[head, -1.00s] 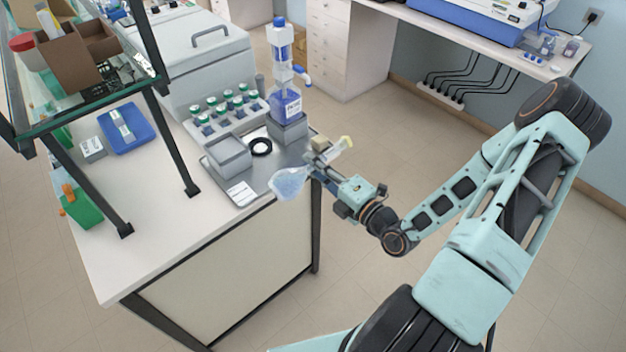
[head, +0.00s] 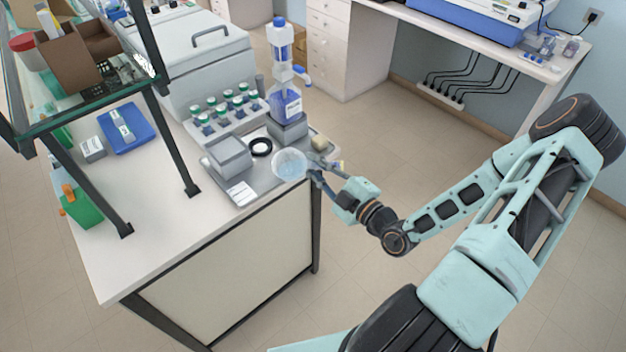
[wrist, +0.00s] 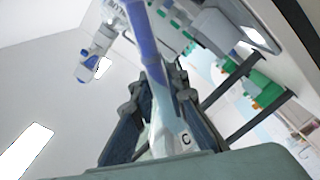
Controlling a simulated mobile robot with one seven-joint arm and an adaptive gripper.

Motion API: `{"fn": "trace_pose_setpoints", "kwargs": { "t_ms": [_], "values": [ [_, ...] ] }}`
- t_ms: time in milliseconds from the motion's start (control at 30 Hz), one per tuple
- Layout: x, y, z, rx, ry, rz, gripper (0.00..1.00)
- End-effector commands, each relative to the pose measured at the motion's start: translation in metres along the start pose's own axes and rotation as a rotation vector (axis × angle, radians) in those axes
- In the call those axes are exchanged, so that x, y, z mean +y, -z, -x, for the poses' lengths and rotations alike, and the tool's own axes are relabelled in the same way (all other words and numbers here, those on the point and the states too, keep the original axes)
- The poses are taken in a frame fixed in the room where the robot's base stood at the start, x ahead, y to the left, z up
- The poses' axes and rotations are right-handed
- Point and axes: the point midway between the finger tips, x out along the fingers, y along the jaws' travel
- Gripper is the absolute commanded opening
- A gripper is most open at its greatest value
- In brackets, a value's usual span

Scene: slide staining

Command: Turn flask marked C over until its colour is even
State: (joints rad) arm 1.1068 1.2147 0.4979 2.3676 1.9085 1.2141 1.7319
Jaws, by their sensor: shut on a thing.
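The flask marked C (head: 291,163) is in my gripper (head: 318,173). In the head view its pale blue body shows as a round shape over the tray's front right edge, with the gripper at its right. Part of its neck is hidden by the fingers, and a yellowish end shows behind them. In the wrist view the flask's pale neck with the letter C (wrist: 186,141) lies between the two fingers (wrist: 165,95). I cannot tell from these views whether its colour is even.
A rack of green-capped bottles (head: 225,110) stands behind. Open floor lies right of the bench.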

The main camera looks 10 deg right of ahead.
Motion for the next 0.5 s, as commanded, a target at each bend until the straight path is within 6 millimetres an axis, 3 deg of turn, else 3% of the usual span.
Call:
{"fn": "trace_pose_setpoints", "kwargs": {
  "t_ms": [500],
  "values": [
    [0.0002,0.0005,-0.0002,0.001,0.0,0.027,0.0]
  ]
}}
